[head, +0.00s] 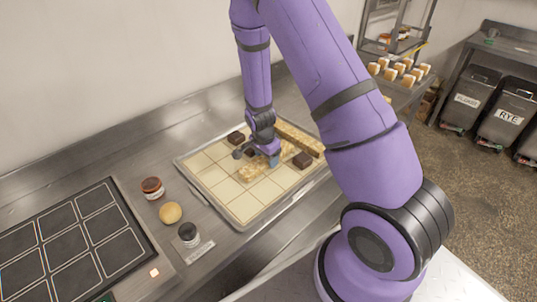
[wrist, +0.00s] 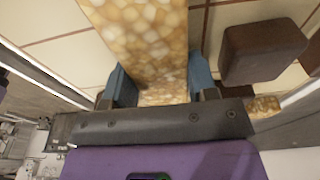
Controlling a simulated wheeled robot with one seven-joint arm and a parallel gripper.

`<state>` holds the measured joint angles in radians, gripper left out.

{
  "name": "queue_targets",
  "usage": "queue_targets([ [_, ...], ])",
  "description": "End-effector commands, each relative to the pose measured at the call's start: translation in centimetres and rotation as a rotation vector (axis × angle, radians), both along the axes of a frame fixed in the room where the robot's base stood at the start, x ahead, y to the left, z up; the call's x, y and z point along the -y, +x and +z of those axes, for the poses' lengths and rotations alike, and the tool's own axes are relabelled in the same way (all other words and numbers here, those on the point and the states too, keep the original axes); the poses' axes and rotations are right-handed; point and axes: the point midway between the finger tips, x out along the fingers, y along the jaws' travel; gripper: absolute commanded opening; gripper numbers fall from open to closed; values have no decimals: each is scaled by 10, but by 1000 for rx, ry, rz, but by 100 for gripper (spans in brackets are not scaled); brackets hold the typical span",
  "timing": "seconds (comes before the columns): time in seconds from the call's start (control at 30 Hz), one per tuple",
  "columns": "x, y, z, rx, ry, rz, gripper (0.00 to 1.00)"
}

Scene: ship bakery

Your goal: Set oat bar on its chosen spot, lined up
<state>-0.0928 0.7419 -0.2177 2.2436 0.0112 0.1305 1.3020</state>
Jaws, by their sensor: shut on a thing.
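A golden, grainy oat bar (wrist: 147,45) lies between the two blue fingertips of my gripper (wrist: 158,88) in the wrist view, and the gripper is shut on it. In the head view the gripper (head: 272,158) is low over the cream tray (head: 240,212), which is marked off in squares. The held bar (head: 254,170) shows partly there, and I cannot tell whether it touches the tray. A dark brown block (head: 302,160) sits right of the gripper and shows close beside the right finger in the wrist view (wrist: 262,50).
Another long oat bar (head: 301,138) lies along the tray's far right side. A second brown block (head: 236,138) is near the back. Left of the tray stand a brown-lidded jar (head: 152,188), a round bun (head: 170,212) and a black-lidded jar (head: 189,234). A black gridded panel (head: 75,245) lies farther left.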

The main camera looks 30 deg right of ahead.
Motion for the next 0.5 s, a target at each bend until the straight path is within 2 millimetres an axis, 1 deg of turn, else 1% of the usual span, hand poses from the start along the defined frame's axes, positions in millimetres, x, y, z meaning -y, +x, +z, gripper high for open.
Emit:
queue_targets([
  [0.17,0,0,1,1,0,0,24],
  [0.3,0,0,-2,1,0,0,24],
  [0.33,0,0,-2,1,0,0,60],
  [0.37,0,0,-2,1,0,0,67],
  [0.4,0,0,-2,1,0,0,76],
  [0.43,0,0,-2,1,0,0,78],
  [0.5,0,1,-2,1,0,0,78],
])
